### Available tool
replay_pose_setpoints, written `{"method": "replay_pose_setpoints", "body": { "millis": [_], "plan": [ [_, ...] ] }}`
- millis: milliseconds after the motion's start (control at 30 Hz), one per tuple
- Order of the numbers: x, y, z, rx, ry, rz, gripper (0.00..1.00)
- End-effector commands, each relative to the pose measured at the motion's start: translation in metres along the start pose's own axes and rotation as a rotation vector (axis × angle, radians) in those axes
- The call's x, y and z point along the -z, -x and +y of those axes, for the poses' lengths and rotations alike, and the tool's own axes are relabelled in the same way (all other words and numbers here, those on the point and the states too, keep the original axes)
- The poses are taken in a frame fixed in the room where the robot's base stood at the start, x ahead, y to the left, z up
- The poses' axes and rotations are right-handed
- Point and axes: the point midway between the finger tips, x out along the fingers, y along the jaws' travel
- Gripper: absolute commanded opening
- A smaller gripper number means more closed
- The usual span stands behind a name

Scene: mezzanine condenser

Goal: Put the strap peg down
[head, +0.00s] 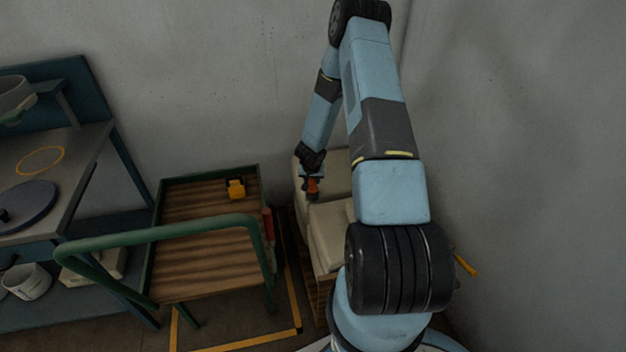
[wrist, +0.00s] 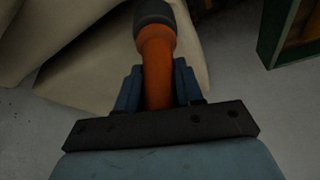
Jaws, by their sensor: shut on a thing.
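The strap peg is an orange rod with a dark rounded end (wrist: 158,60). In the wrist view it stands between the two blue fingers of my gripper (wrist: 158,82), which is shut on it. In the head view my gripper (head: 312,178) points down with the small orange peg (head: 312,189) at its tip. It is in front of the pale sacks (head: 328,232), to the right of the cart. I cannot tell whether the peg touches a sack. The peg's lower part is hidden by the gripper in the wrist view.
A green-railed cart with a slatted wooden deck (head: 200,270) stands left of the sacks, bearing a yellow object (head: 236,188). A red cylinder (head: 268,224) is at its right side. A blue workbench (head: 75,165) stands far left. Grey walls close the back and right.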

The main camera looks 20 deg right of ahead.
Motion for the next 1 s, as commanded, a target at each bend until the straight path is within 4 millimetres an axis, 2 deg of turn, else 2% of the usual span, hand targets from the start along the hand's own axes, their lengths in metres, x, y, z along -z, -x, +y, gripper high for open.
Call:
{"method": "replay_pose_setpoints", "body": {
  "millis": [167, 200, 433, 767, 1000],
  "plan": [
    [-0.001, -0.002, 0.000, 0.000, 0.000, -0.001, 0.02],
    [-0.001, -0.002, 0.000, 0.000, 0.000, 0.000, 0.40],
    [-0.001, -0.002, 0.001, 0.000, -0.001, -0.001, 0.62],
    [0.001, 0.002, 0.001, 0.000, -0.001, 0.000, 0.62],
    [0.001, 0.028, 0.001, -0.001, 0.000, 0.001, 0.62]
  ]
}}
